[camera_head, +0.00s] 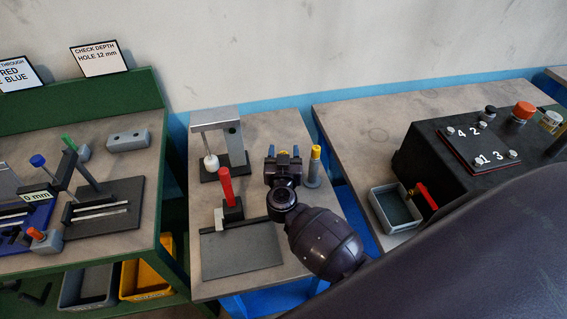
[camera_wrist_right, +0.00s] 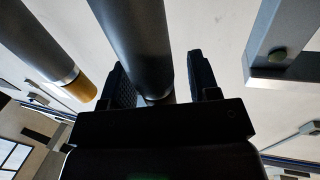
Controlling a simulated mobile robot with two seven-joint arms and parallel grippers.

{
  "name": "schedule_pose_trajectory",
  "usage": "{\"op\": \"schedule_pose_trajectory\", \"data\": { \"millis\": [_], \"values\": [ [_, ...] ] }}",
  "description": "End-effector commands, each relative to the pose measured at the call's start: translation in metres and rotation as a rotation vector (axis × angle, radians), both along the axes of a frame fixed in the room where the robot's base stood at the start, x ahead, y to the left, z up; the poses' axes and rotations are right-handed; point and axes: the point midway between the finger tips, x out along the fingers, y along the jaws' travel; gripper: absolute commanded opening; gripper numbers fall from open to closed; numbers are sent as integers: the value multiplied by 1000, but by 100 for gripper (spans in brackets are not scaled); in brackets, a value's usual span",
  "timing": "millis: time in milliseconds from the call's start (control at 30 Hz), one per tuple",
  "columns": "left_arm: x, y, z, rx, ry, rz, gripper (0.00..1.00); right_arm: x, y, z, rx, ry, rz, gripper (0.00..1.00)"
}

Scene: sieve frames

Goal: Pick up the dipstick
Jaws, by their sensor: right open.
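My right gripper (camera_head: 283,158) is over the back right of the middle table, pointing away from me. In the right wrist view its two fingers (camera_wrist_right: 165,85) are open, one on each side of a dark grey cylinder (camera_wrist_right: 130,35). In the head view small yellow and blue bits show between the fingers; the rest is hidden by the gripper. A second grey post with a yellow top (camera_head: 315,165) stands just right of the gripper, apart from it; it also shows in the right wrist view (camera_wrist_right: 75,85). I cannot tell which is the dipstick. My left gripper is out of view.
A grey stand (camera_head: 232,140) with a white ball and a red-handled fixture (camera_head: 227,185) stand left of the gripper. A dark flat plate (camera_head: 240,248) lies in front. The right table holds a grey tray (camera_head: 377,200) and a black control box (camera_head: 450,165).

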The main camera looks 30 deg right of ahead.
Motion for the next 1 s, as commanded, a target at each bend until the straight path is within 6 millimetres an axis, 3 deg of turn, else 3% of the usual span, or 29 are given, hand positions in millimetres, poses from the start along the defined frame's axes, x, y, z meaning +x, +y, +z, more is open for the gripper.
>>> {"op": "schedule_pose_trajectory", "data": {
  "millis": [200,533,833,1000],
  "values": [
    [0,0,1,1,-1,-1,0,0,0,0,0,0,0,54],
    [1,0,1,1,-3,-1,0,0,0,0,0,0,0,3],
    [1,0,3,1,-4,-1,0,0,0,4,1,-2,0,3],
    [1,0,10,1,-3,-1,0,0,0,24,2,-3,0,3]
  ]
}}
